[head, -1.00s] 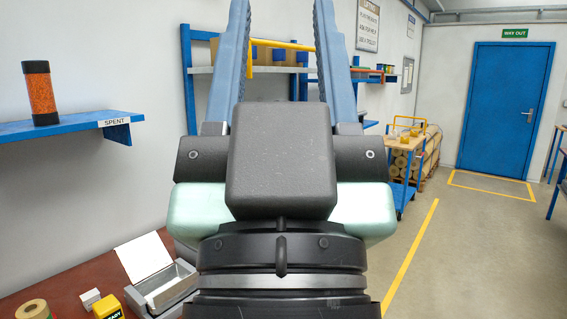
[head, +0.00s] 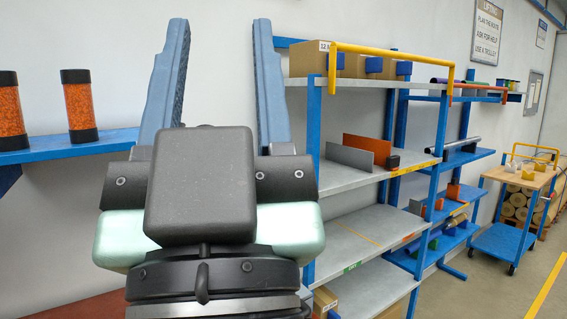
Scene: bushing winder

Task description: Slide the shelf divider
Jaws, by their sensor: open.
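My gripper (head: 221,28) is open and empty, its two blue fingers pointing up in the near left of the head view. To its right stands a shelf rack with blue posts and grey shelves. On its middle shelf (head: 345,182) stand an upright orange panel (head: 367,147) and a lower grey upright panel (head: 349,156), with a small black piece (head: 393,162) at the orange panel's right end. Either panel may be the shelf divider; I cannot tell which. The gripper appears apart from both, and the shelf's left end is hidden behind it.
A yellow rail (head: 390,53) crosses the rack's top front, where boxes (head: 308,59) stand. The shelf below (head: 365,235) is mostly bare, with a yellow line. A blue shelf (head: 50,146) at left holds two orange cylinders (head: 79,105). A trolley (head: 515,180) stands at right.

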